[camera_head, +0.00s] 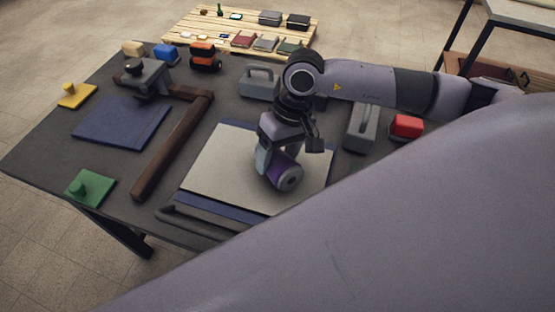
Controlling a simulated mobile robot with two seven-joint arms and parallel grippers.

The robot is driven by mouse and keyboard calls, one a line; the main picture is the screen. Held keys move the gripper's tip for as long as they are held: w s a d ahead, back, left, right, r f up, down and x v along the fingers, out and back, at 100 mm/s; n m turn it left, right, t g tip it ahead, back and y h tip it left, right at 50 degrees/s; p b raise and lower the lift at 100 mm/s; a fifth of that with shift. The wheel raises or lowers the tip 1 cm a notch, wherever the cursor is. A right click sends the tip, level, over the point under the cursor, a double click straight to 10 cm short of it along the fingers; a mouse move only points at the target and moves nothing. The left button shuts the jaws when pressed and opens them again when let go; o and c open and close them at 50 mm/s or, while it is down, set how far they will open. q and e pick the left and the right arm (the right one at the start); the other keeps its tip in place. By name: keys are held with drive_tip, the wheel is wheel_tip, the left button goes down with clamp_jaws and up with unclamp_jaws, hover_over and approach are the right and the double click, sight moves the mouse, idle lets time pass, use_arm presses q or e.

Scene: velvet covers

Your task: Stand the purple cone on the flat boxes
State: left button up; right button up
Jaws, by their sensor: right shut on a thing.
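The purple cone (282,172) is in my right gripper (271,163), which is shut on it from above. The cone is tilted, with a round grey end facing the camera. It is over the flat boxes (218,160), a stack with a pale top and a dark blue layer below, lying at the front of the dark table. I cannot tell whether the cone touches the pale top. The gripper and wrist hide part of the cone and of the stack. My left gripper is not in view.
A brown bar (173,147) lies left of the stack, with a blue flat panel (122,122) beyond it. A green knobbed plate (91,188) is at the front left. Grey handled blocks (362,127) and a red block (406,126) stand to the right. A pallet (240,32) is behind.

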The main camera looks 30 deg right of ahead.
wheel_tip(320, 180, up, 20)
drive_tip(key=f+b, duration=0.1)
drive_tip(key=p, duration=0.2)
hover_over(276, 152)
drive_tip(key=w+d, duration=0.1)
drive_tip(key=shift+m, duration=0.3)
wheel_tip(276, 152, down, 10)
drive_tip(key=shift+f, duration=0.2)
idle(0.5)
idle(0.4)
